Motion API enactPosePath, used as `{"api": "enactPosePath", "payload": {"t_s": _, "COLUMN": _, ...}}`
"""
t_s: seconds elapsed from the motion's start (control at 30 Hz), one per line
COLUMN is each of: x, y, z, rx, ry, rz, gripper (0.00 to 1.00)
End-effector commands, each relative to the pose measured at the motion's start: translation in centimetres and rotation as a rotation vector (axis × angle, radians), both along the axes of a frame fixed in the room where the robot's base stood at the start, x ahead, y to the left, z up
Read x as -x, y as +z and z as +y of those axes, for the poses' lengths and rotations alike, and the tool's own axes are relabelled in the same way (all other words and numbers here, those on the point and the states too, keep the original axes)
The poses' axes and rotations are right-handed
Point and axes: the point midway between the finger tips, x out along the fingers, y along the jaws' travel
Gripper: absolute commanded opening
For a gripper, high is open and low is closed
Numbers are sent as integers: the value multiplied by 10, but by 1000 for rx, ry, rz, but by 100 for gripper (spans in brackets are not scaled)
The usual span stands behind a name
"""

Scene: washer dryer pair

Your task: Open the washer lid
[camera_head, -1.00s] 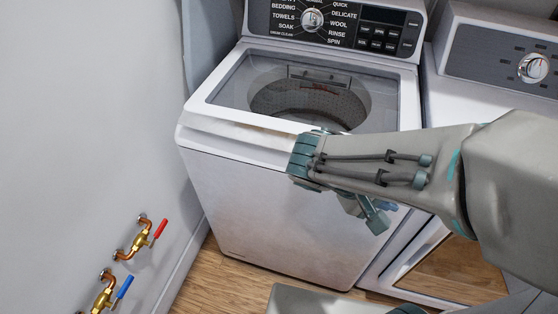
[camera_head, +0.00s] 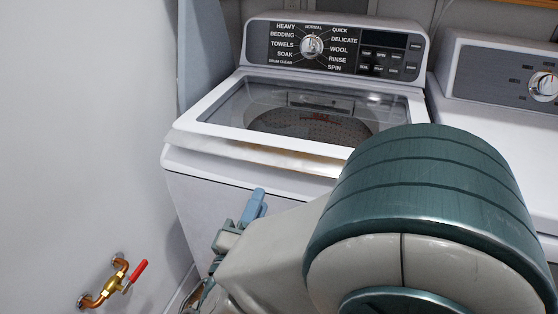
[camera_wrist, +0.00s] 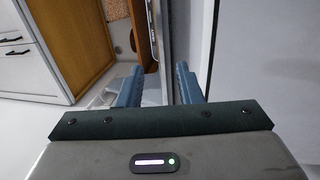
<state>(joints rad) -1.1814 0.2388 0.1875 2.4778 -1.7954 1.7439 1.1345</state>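The washer (camera_head: 225,185) stands ahead in the head view. Its lid (camera_head: 190,114), a white frame with a clear pane, lies down over the drum and looks closed. The drum shows through the pane. The right part of the lid's front edge is hidden behind my arm. My gripper (camera_wrist: 158,88) is open in the wrist view, with two blue fingers apart and nothing held between them. In the head view one blue finger of it points up in front of the washer's front panel, below the lid's front edge. I cannot tell whether it touches the washer.
The dryer (camera_head: 490,125) stands to the washer's right. A control panel with a dial (camera_head: 312,47) is behind the lid. A grey wall with a red-handled valve (camera_head: 125,283) is at the left. The wrist view shows a wooden cabinet (camera_wrist: 78,38) and white drawers (camera_wrist: 22,65).

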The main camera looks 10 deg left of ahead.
Motion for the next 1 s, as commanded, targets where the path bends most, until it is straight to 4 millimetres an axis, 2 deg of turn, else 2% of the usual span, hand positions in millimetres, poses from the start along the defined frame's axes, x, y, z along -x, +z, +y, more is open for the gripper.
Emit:
{"api": "enactPosePath", "payload": {"t_s": 0.1, "x": -27, "y": 7, "z": -4, "rx": 0, "ry": -6, "rz": -1, "gripper": 32}}
{"api": "enactPosePath", "payload": {"t_s": 0.3, "x": -67, "y": 15, "z": -6, "rx": 1, "ry": -6, "rz": 0, "gripper": 32}}
{"api": "enactPosePath", "payload": {"t_s": 0.5, "x": -92, "y": 19, "z": -8, "rx": 1, "ry": -4, "rz": 1, "gripper": 32}}
{"api": "enactPosePath", "payload": {"t_s": 0.67, "x": -100, "y": 21, "z": -8, "rx": 1, "ry": -2, "rz": 1, "gripper": 32}}
{"api": "enactPosePath", "payload": {"t_s": 0.9, "x": -101, "y": 21, "z": -8, "rx": 1, "ry": -2, "rz": 1, "gripper": 32}}
{"api": "enactPosePath", "payload": {"t_s": 0.93, "x": -101, "y": 21, "z": -8, "rx": 1, "ry": -2, "rz": 1, "gripper": 30}}
{"api": "enactPosePath", "payload": {"t_s": 1.0, "x": -100, "y": 21, "z": -8, "rx": 1, "ry": -2, "rz": 1, "gripper": 10}}
